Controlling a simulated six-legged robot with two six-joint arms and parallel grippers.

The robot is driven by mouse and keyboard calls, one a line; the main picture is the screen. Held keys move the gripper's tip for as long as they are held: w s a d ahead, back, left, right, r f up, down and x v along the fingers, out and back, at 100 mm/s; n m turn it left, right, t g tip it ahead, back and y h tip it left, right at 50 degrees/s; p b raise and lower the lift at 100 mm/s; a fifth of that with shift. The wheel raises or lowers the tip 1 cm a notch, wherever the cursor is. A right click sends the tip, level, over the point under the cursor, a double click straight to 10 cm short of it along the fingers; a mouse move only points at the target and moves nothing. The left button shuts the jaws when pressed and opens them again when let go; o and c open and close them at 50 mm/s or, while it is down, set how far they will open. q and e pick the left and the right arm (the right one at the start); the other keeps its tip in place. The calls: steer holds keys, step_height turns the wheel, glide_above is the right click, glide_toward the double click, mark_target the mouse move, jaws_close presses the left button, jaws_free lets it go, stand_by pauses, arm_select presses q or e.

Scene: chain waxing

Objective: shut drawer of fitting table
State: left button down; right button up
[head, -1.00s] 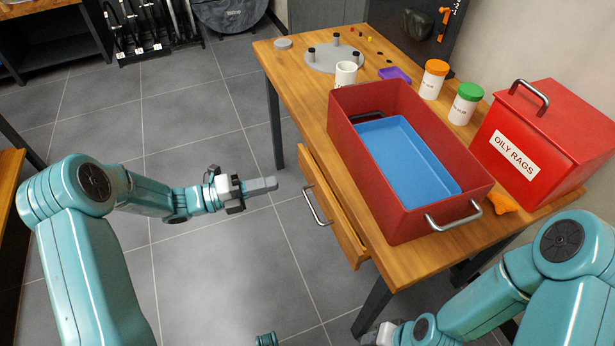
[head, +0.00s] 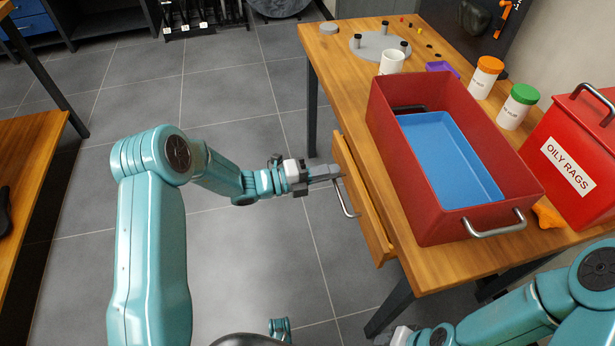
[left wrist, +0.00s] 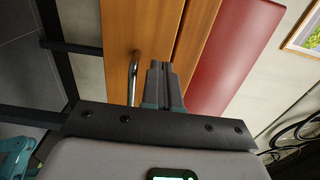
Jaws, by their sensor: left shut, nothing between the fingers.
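The fitting table (head: 322,66) is wooden with dark legs, at the right in the head view. Its drawer (head: 362,203) stands out a little from under the tabletop on the side facing my left arm. The drawer has a metal bar handle (head: 345,200). My left gripper (head: 338,172) is shut and empty, its fingertips at the drawer front beside the handle's far end; I cannot tell if they touch. In the left wrist view the shut fingers (left wrist: 160,82) lie over the drawer front (left wrist: 120,30), right of the handle (left wrist: 133,75). My right gripper (head: 392,337) shows only partly at the bottom edge.
On the tabletop are a red bin (head: 400,160) with a blue tray (head: 450,160), a white mug (head: 391,62), two lidded jars and a red oily rags box (head: 580,150). Another wooden bench (head: 30,150) stands at the left. The floor between is clear.

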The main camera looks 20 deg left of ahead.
mark_target(347, 167)
arm_select(q)
steer(key=shift+x, duration=0.85)
steer(key=shift+w, duration=0.15)
steer(key=x, duration=0.3)
steer(key=shift+d, duration=0.1)
steer(key=shift+r, duration=0.15)
